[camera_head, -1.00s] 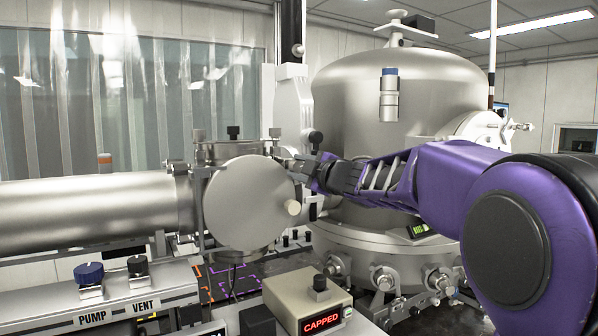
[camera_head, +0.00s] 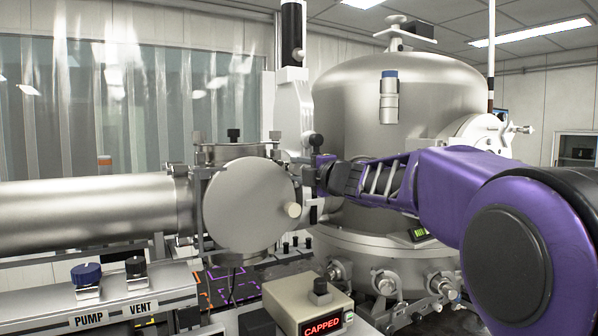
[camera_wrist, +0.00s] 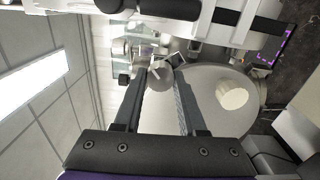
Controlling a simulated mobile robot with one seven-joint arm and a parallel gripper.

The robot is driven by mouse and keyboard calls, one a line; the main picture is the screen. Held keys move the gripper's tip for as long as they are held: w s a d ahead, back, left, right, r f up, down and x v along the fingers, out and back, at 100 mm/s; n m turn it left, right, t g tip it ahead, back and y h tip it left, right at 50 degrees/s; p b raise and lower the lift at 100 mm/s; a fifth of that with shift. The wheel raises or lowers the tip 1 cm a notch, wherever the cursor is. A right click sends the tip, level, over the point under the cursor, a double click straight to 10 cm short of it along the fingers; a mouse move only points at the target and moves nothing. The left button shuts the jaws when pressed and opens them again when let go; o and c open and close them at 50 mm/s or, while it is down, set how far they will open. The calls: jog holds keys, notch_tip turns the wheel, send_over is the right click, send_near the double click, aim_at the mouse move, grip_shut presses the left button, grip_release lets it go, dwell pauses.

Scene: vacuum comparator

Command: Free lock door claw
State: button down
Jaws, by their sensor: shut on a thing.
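The round grey lock door (camera_head: 243,225) closes the end of the horizontal steel tube, with a pale knob (camera_head: 293,210) at its right. The door also shows in the wrist view (camera_wrist: 205,105). My gripper (camera_head: 312,173) is at the door's upper right edge. In the wrist view its two dark fingers (camera_wrist: 164,74) are shut on a small metal claw (camera_wrist: 163,68) beside the door rim. The fingers partly hide the claw, and its exact seat on the rim is unclear. Other dark-knobbed clamps (camera_head: 233,135) sit around the door's flange.
The large steel bell chamber (camera_head: 440,95) stands close behind my arm. A beige box (camera_head: 300,300) reading CAPPED stands below the door. The panel with PUMP and VENT knobs (camera_head: 130,290) is at lower left. A white column (camera_head: 293,105) rises behind my gripper.

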jog(key=shift+c, duration=2.4)
grip_release()
jog(key=shift+s+d, duration=0.1)
jog(key=shift+s, duration=0.05)
